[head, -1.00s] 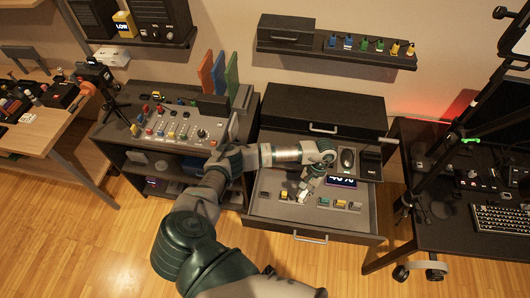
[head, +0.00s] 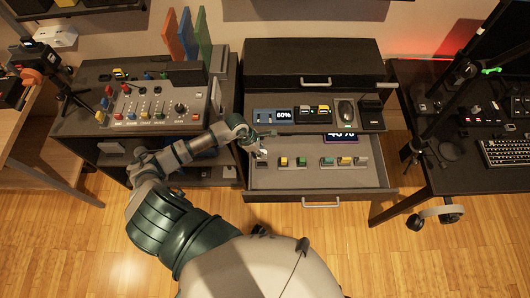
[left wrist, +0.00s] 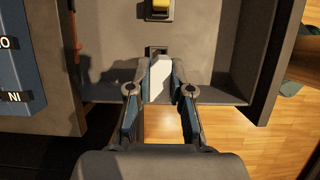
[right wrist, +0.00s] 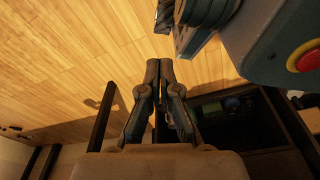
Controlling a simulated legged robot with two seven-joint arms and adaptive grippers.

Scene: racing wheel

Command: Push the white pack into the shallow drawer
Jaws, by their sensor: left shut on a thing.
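The white pack (left wrist: 160,78) is between the fingers of my left gripper (left wrist: 160,88), which is shut on it. In the head view my left gripper (head: 260,147) is at the back left of the open shallow drawer (head: 300,198), with a small white patch of the pack showing. In the left wrist view the pack is over the drawer's edge, beside a small dark slot (left wrist: 158,51); I cannot tell whether it touches the drawer. My right gripper (right wrist: 160,72) is shut and empty, seen only in the right wrist view.
Several small coloured blocks (head: 345,161) sit in the drawer. A mixer console (head: 150,102) stands left; a desk with a keyboard (head: 508,151) stands right. The floor in front is clear.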

